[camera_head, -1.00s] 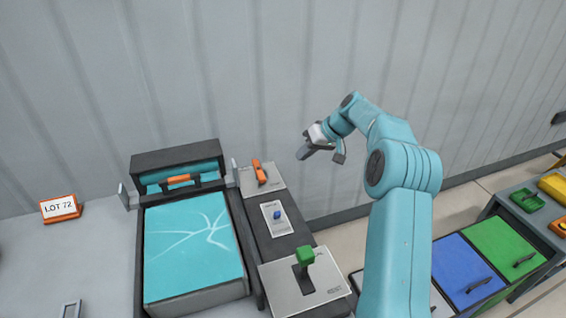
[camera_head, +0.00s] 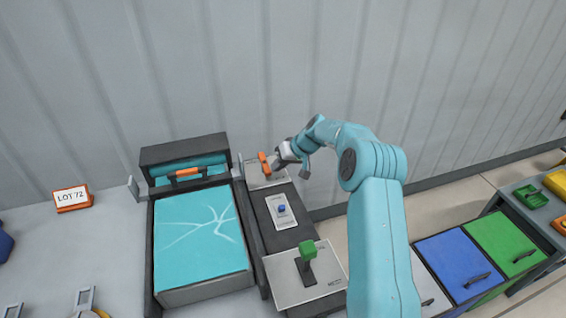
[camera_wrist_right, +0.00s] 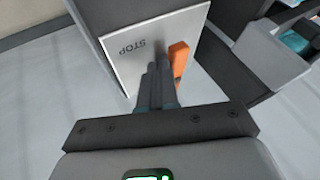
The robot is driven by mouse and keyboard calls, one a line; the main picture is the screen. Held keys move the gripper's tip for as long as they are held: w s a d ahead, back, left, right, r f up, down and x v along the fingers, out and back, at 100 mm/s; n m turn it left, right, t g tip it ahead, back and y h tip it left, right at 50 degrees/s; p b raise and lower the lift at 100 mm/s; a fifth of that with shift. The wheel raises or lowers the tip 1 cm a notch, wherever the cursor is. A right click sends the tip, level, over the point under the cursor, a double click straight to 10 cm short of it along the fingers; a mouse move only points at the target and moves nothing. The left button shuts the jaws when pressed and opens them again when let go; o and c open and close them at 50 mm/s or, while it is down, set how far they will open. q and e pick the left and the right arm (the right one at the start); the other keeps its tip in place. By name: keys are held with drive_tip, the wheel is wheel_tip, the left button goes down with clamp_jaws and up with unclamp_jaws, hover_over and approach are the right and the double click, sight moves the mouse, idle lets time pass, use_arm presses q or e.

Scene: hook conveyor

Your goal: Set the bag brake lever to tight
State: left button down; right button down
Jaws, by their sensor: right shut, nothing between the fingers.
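My right gripper (camera_head: 275,163) is shut and empty, just right of an orange lever (camera_head: 264,163) on a small pale plate (camera_head: 267,184). In the right wrist view its fingers (camera_wrist_right: 158,70) are together beside the orange lever (camera_wrist_right: 179,58), over a plate (camera_wrist_right: 125,30) marked STOP. Contact cannot be told. A green-knobbed lever (camera_head: 308,250) stands on a larger pale plate (camera_head: 280,285) nearer me. A blue knob (camera_head: 282,209) sits on a plate between them. The labels in the head view are too small to tell which is the bag brake lever. My left gripper is out of view.
A dark-framed machine with a teal top (camera_head: 190,265) and orange handle (camera_head: 187,173) stands left of the controls. A LOT 72 sign (camera_head: 72,198) is further left. Blue (camera_head: 455,268) and green (camera_head: 502,240) lidded bins stand at right. The wall is behind.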

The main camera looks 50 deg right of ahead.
drive_tip(key=shift+s+a+r, duration=0.1)
drive_tip(key=shift+s, duration=0.05)
drive_tip(key=shift+m+b, duration=0.3)
drive_tip(key=shift+m, duration=0.1)
